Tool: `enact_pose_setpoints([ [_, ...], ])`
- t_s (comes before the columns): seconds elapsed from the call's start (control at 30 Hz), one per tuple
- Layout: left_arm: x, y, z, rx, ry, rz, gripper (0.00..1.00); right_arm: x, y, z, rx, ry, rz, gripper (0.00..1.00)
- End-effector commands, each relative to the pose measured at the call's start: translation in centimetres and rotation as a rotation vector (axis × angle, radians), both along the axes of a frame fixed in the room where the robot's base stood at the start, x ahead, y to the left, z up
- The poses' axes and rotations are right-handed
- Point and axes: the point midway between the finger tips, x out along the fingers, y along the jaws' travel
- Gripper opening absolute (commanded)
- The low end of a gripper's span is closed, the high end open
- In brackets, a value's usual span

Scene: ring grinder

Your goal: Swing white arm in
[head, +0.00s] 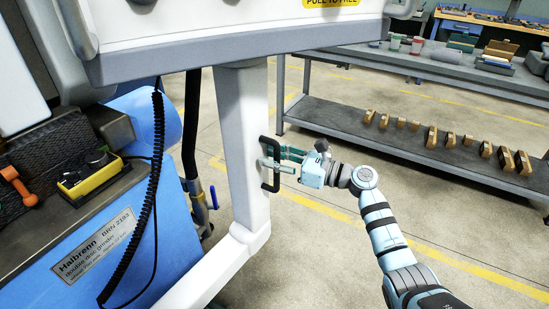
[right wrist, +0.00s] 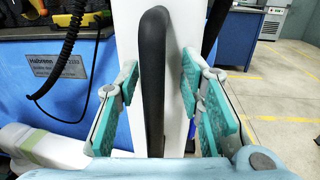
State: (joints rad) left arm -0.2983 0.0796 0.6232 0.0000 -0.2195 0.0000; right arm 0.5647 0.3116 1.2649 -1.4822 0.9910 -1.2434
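The white arm (head: 242,130) is an upright white post, joined at its foot to a white beam that runs toward the lower left. A black bar handle (head: 277,178) is on the post's right side. My right gripper (head: 272,157) reaches the handle from the right. In the right wrist view the black handle (right wrist: 153,80) stands upright between the teal finger pads of my right gripper (right wrist: 157,95), with a gap on both sides. The fingers are open around it. The white arm also shows behind the handle (right wrist: 125,40). My left gripper is not in view.
A blue grinder (head: 75,275) with a nameplate stands at left, with a yellow control box (head: 92,175) and a black coiled cable (head: 157,150). A white panel (head: 220,30) hangs above. A grey bench (head: 430,160) with several parts stands at back right. Floor at lower right is open.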

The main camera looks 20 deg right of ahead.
Motion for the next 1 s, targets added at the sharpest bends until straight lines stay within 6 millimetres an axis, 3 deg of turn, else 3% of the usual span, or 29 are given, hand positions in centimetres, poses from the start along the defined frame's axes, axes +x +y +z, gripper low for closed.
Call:
enact_pose_setpoints([
  [0.27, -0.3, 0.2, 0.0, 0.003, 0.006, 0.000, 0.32, -0.4, -0.5, -0.1, -0.001, 0.001, -0.001, 0.35],
  [0.7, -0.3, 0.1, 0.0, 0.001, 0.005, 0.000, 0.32, -6.9, -8.4, -0.2, -0.003, 0.005, 0.000, 0.35],
  [1.0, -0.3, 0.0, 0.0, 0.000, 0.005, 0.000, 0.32, -7.6, -9.2, -0.1, 0.000, 0.001, 0.002, 0.35],
])
